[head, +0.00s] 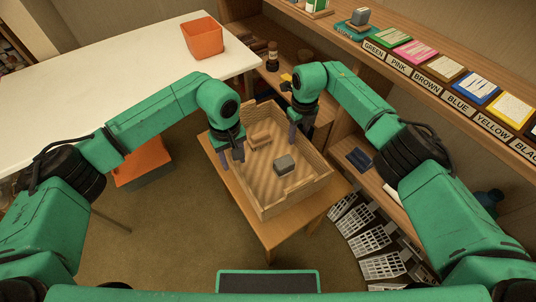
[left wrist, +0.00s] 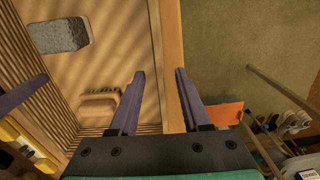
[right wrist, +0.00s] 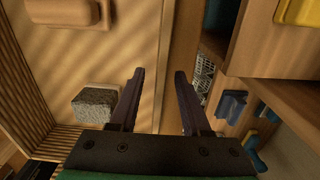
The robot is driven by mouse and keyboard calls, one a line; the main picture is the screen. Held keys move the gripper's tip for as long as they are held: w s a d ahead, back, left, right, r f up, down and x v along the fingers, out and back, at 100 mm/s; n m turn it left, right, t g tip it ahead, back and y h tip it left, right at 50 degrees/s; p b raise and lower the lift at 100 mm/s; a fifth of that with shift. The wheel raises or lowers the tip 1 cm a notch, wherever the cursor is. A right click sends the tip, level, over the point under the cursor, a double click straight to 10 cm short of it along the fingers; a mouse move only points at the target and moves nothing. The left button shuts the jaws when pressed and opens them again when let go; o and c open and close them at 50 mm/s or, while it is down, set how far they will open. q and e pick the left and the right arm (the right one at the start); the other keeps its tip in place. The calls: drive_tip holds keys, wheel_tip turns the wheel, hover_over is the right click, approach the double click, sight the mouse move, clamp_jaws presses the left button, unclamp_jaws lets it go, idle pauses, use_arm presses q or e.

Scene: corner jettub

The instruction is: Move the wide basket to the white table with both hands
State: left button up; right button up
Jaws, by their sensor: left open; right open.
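The wide basket (head: 298,198) is a shallow light-wood tray with ribbed sides, resting on a small wooden table (head: 271,240). A grey block (head: 285,164) and a small wooden piece (head: 260,138) lie inside it. My left gripper (head: 231,162) is open at the basket's left wall, and my right gripper (head: 297,138) is open at its right wall. In the left wrist view the wall (left wrist: 160,100) runs between the fingers; the right wrist view shows the opposite wall (right wrist: 166,90) likewise. How deep the fingertips reach is unclear. The white table (head: 110,75) stands at upper left.
An orange bin (head: 203,38) stands on the white table near its far right end. Another orange box (head: 141,160) is on the floor left of the small table. Shelves with labelled colour cards (head: 440,68) line the right. White racks (head: 375,240) stand at lower right.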

use_arm(q)
drive_tip(key=shift+f, duration=1.35)
use_arm(e)
drive_tip(key=shift+f, duration=1.35)
use_arm(q)
drive_tip(key=shift+c, duration=0.3)
use_arm(e)
drive_tip(key=shift+c, duration=0.3)
use_arm(q)
clamp_jaws()
use_arm(e)
clamp_jaws()
drive_tip(key=shift+r, duration=0.1)
